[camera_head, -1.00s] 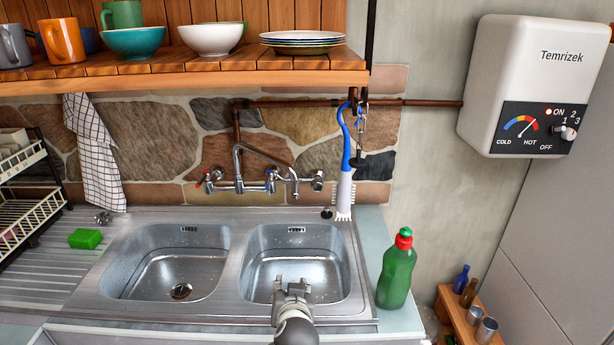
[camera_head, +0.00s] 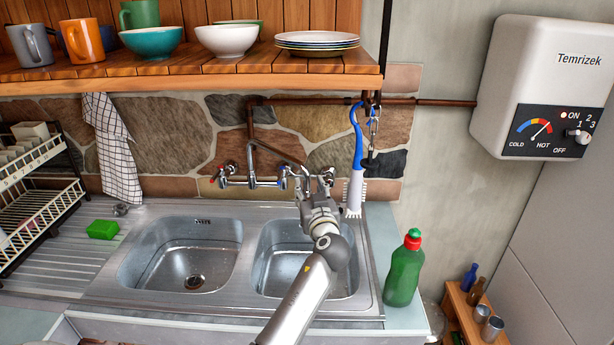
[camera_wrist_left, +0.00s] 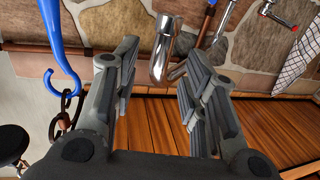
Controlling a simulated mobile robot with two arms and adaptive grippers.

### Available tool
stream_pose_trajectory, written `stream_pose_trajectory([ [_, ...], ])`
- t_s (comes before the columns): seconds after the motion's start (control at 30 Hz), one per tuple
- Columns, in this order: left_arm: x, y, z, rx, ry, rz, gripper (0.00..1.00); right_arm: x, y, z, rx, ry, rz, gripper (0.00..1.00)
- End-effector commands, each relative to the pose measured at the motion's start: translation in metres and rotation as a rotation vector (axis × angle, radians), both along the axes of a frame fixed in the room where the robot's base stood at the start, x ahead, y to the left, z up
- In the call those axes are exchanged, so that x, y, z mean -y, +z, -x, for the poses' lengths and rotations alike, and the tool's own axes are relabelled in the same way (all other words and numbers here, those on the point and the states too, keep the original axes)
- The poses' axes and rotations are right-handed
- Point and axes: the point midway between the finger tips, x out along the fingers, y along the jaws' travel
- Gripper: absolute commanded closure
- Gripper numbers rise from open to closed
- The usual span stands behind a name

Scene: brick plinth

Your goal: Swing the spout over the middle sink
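The chrome spout (camera_head: 280,155) rises from the wall tap (camera_head: 252,183) and slants to the right, towards the back of the right basin (camera_head: 262,272). Its outer end is partly hidden by my left gripper (camera_head: 307,178) in the head view. In the left wrist view the spout's curved end (camera_wrist_left: 162,55) shows between the open fingers of my left gripper (camera_wrist_left: 160,62). I cannot tell whether a finger touches it. The left basin (camera_head: 150,262) lies beside the right one. Only two basins show, so which is the middle sink is unclear. My right gripper is not in view.
A blue-and-white brush (camera_head: 356,165) hangs just right of my left gripper. A shelf with dishes (camera_head: 200,82) is above the tap. A green bottle (camera_head: 404,270) stands right of the sink, and a green sponge (camera_head: 103,229) lies left.

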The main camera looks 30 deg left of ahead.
Motion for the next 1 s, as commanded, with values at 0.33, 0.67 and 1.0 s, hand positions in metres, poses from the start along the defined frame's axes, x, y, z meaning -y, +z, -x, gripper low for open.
stream_pose_trajectory([
  [0.33,-0.027,0.001,-0.028,-0.001,0.0,-0.001,0.6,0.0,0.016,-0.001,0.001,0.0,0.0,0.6],
  [0.67,-0.032,-0.001,-0.033,-0.001,0.0,0.001,0.6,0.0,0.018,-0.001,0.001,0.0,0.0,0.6],
  [1.0,-0.031,-0.001,-0.033,-0.001,-0.001,0.001,0.88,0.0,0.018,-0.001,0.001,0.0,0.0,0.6],
])
